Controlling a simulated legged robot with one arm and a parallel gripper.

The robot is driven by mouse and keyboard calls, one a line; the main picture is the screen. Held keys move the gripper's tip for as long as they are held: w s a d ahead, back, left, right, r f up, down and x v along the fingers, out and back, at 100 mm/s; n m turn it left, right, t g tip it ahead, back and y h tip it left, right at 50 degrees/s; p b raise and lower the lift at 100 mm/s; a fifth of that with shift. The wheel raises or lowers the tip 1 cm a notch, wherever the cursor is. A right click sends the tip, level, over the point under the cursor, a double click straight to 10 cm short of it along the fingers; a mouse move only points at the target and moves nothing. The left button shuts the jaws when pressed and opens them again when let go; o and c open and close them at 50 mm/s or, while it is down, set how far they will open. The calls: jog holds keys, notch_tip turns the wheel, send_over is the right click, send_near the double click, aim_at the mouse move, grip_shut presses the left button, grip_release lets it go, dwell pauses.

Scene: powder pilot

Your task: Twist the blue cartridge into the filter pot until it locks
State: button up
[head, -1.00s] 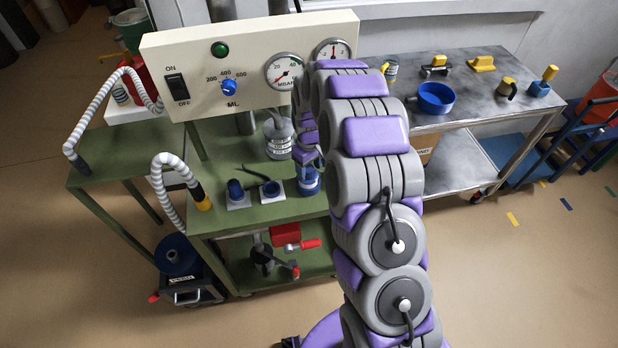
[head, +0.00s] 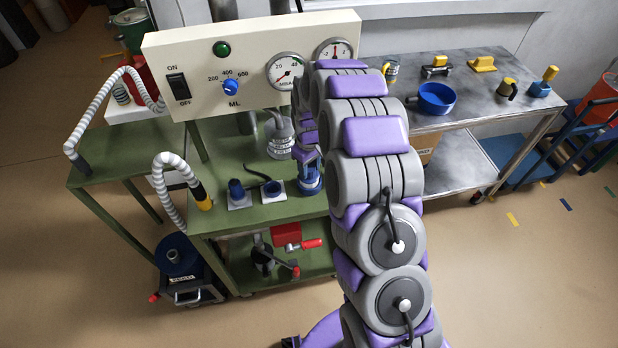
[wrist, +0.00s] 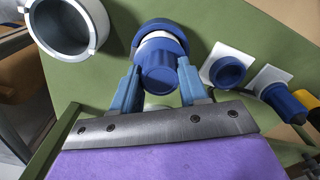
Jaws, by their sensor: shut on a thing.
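My gripper (wrist: 157,88) is shut on the blue cartridge (wrist: 158,78), with one finger on each side of it. The cartridge is a short blue cylinder. Just beyond it in the wrist view are a white band and the wider blue rim of the filter pot (wrist: 160,24). The cartridge looks lined up with the pot, but I cannot tell how deep it sits or whether it is locked. In the head view, the blue pot (head: 311,188) stands near the front right of the green bench, partly hidden by my wrist and arm.
A blue cup (wrist: 228,71) and a blue cylinder (wrist: 283,98) stand on white squares beside the pot. A pale round vessel (wrist: 68,28) is on the other side. The control panel (head: 250,65) with gauges rises behind. A metal table (head: 470,90) is at right.

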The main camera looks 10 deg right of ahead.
grip_shut()
jog(key=shift+r+p, duration=1.4)
jog(key=shift+r, duration=2.15)
jog(key=shift+f, duration=0.1)
